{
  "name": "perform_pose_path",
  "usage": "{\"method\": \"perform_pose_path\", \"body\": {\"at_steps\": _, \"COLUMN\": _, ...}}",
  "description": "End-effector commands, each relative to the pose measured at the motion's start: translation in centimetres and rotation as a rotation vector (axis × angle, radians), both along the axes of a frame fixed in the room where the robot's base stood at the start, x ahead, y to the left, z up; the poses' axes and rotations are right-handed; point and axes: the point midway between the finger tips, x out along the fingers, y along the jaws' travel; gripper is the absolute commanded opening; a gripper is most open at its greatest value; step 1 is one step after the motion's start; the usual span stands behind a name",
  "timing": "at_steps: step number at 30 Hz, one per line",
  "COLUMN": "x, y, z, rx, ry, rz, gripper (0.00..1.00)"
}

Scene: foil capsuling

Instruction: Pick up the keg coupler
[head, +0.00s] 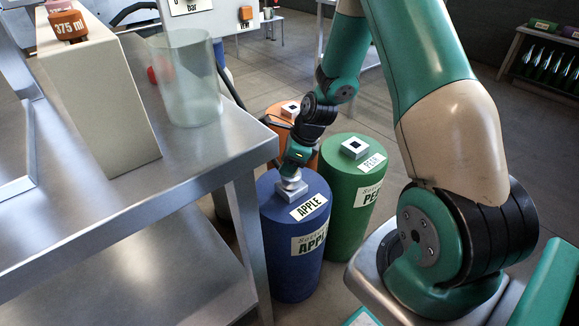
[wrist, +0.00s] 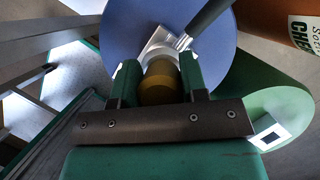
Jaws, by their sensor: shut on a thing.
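The keg coupler (head: 292,182) is on top of the blue keg (head: 291,253) labelled APPLE, mostly hidden in the head view by my gripper (head: 294,166). In the wrist view my gripper's green fingers (wrist: 159,78) are shut on the coupler's brass-coloured round body (wrist: 158,88). A dark hose or handle (wrist: 208,17) runs from it to the upper right. A pale square fitting shows under the coupler on the blue keg top (wrist: 120,35). I cannot tell whether the coupler touches that fitting.
A green keg (head: 349,210) labelled PEAR stands close on the right, and an orange keg (head: 280,122) stands behind. A metal table (head: 90,225) edges in on the left, with a clear cylinder (head: 187,80) and a beige box (head: 100,105) on it.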

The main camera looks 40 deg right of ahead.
Motion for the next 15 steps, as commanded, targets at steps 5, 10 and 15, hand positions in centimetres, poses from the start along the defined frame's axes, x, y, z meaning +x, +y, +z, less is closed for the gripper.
{"method": "perform_pose_path", "body": {"at_steps": 5, "x": 0.1, "y": 0.0, "z": 2.4, "rx": -0.001, "ry": -0.006, "rz": 0.0, "gripper": 0.04}}
{"method": "perform_pose_path", "body": {"at_steps": 10, "x": 0.1, "y": 0.0, "z": 6.4, "rx": -0.002, "ry": -0.007, "rz": 0.0, "gripper": 0.04}}
{"method": "perform_pose_path", "body": {"at_steps": 15, "x": 0.1, "y": -0.1, "z": 11.5, "rx": -0.003, "ry": -0.009, "rz": 0.001, "gripper": 0.04}}
